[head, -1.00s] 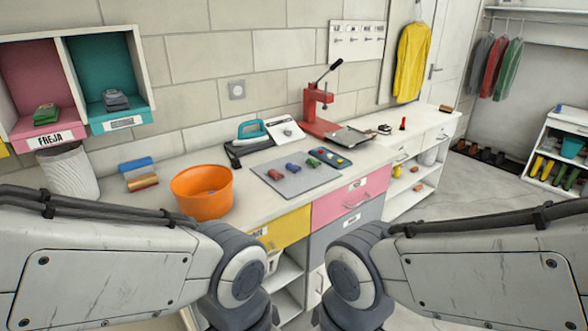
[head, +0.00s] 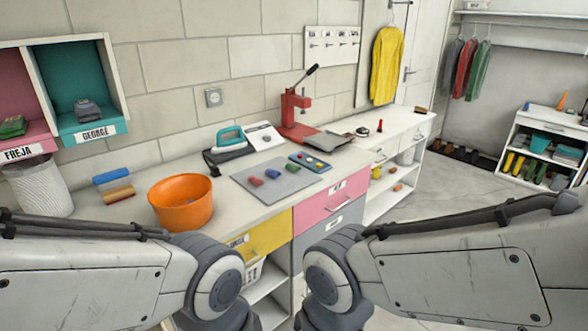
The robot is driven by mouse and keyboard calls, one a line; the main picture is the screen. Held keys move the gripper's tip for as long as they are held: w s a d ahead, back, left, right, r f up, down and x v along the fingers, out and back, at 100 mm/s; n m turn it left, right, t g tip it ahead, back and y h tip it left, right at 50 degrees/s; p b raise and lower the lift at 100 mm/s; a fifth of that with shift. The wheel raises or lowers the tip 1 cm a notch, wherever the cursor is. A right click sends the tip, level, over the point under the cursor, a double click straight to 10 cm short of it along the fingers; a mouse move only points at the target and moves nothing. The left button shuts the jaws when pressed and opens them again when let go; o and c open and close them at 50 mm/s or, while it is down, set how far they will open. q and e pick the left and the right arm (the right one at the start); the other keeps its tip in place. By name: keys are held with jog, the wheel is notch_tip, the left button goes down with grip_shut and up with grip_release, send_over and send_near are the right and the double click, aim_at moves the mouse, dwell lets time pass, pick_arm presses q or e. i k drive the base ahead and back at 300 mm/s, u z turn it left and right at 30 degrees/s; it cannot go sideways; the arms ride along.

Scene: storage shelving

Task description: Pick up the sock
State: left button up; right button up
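I cannot make out a sock for certain in the head view. Small red (head: 256,181), blue (head: 272,174) and green (head: 292,169) pieces lie on a grey mat (head: 262,192) on the counter, too small to identify. A folded green item (head: 12,127) sits in the pink cubby and a folded grey item (head: 88,109) in the teal cubby labelled GEORGE. An orange tub (head: 182,203) stands at the counter's front left; its inside is mostly hidden. Both my forearms show at the bottom, but neither gripper is in view.
The white counter (head: 225,217) carries an iron-like tool (head: 230,138), a red press (head: 296,118) and brushes (head: 114,185). Yellow (head: 265,236) and pink (head: 328,204) drawers are below. A white rack (head: 507,142) with boots stands at the right. The floor (head: 440,210) between looks clear.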

aim_at(255, 180)
jog(key=z, duration=0.4)
jog(key=k, duration=0.5)
jog(key=z, duration=0.95)
jog(key=k, duration=0.8)
jog(key=z, duration=0.5)
jog(key=i, duration=1.55)
jog(key=u, duration=0.6)
jog(key=i, duration=1.7)
jog(key=u, duration=1.15)
jog(key=i, duration=0.9)
jog(key=u, duration=1.6)
jog(key=i, duration=0.6)
jog(key=u, duration=0.5)
